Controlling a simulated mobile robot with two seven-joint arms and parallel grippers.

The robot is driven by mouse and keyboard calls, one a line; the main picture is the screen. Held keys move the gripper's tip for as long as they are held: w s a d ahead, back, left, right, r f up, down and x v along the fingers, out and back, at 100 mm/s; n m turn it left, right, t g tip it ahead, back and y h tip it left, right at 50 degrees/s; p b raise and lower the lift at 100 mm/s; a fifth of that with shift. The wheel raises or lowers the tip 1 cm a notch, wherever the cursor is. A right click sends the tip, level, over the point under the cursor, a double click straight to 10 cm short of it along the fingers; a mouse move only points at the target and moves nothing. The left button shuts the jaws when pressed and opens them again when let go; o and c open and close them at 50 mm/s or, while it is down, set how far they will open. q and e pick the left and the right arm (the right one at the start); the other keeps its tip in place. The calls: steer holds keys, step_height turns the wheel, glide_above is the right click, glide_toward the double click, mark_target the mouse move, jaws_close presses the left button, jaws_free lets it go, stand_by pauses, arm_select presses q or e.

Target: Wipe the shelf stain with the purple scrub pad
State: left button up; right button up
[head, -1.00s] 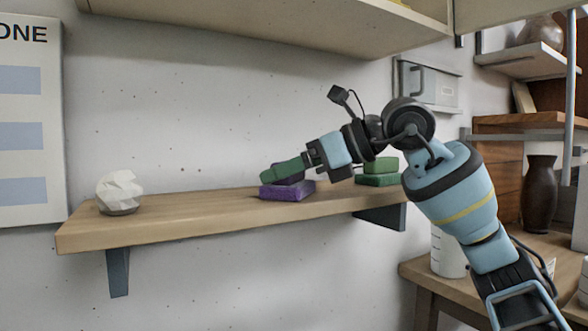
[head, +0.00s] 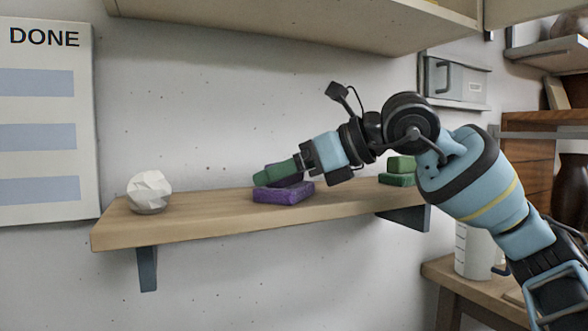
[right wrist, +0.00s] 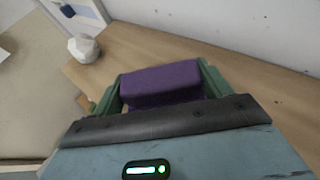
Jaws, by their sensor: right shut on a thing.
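In the right wrist view the pad (right wrist: 160,80) shows between the two green fingers. No stain shows on the visible shelf top; the pad and gripper cover part of it. My left gripper is not in view.
A white faceted object (head: 150,189) stands near the shelf's left end. A green pad (head: 400,177) lies on the shelf behind my right arm. An upper shelf (head: 290,28) hangs above. The shelf top between the purple pad and white object is clear.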

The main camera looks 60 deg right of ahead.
steer(key=shift+w+a, duration=0.3)
steer(key=shift+a, duration=0.2)
steer(key=shift+w+a, duration=0.25)
steer(key=shift+a, duration=0.25)
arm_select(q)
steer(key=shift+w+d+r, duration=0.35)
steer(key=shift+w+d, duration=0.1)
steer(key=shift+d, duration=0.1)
arm_select(e)
steer(key=shift+w+d+p, duration=0.5)
steer(key=shift+w+p, duration=0.05)
steer(key=shift+w, duration=0.35)
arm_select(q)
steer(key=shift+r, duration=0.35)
arm_select(e)
steer(key=shift+d, duration=0.1)
